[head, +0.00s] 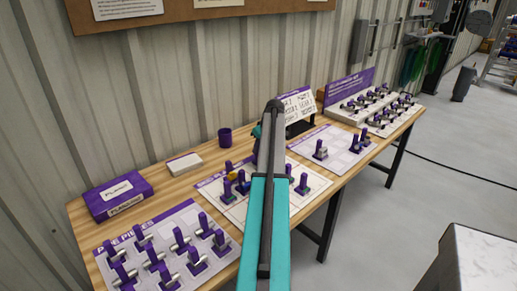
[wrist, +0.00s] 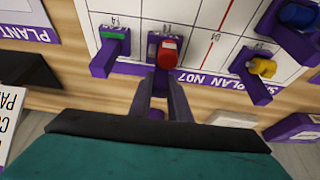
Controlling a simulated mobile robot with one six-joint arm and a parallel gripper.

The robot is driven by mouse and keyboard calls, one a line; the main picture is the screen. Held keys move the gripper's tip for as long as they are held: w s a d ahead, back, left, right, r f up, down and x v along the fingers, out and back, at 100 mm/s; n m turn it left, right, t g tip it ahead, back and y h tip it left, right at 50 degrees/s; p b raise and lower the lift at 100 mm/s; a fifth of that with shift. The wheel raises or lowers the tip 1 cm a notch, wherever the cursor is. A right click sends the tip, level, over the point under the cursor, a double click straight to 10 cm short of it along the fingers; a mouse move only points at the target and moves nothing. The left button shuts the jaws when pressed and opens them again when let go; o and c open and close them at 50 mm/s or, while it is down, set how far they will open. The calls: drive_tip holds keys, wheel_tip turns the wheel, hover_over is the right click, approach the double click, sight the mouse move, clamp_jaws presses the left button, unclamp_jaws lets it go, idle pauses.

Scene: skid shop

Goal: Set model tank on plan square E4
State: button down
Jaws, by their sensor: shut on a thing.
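In the wrist view, my gripper (wrist: 164,92) is shut on the purple handle of a small piece with a red rounded body (wrist: 168,54). It may be the model tank, but I cannot confirm this. The piece is over or on the edge of the white gridded plan board (wrist: 212,50), beside its purple title strip; I cannot tell whether it touches. In the head view, my arm hides the gripper and part of the plan board (head: 238,213).
In the wrist view, a green piece (wrist: 116,38) stands left of the held one, with yellow (wrist: 262,67) and blue (wrist: 297,15) pieces right.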

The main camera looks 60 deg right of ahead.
drive_tip(key=shift+f, duration=0.45)
idle(0.5)
drive_tip(key=c, duration=1.6)
unclamp_jaws()
drive_tip(key=shift+o, duration=0.2)
drive_tip(key=shift+r, duration=0.7)
drive_tip(key=shift+r+p, duration=1.65)
drive_tip(key=shift+r, duration=1.8)
drive_tip(key=shift+s+f, duration=0.1)
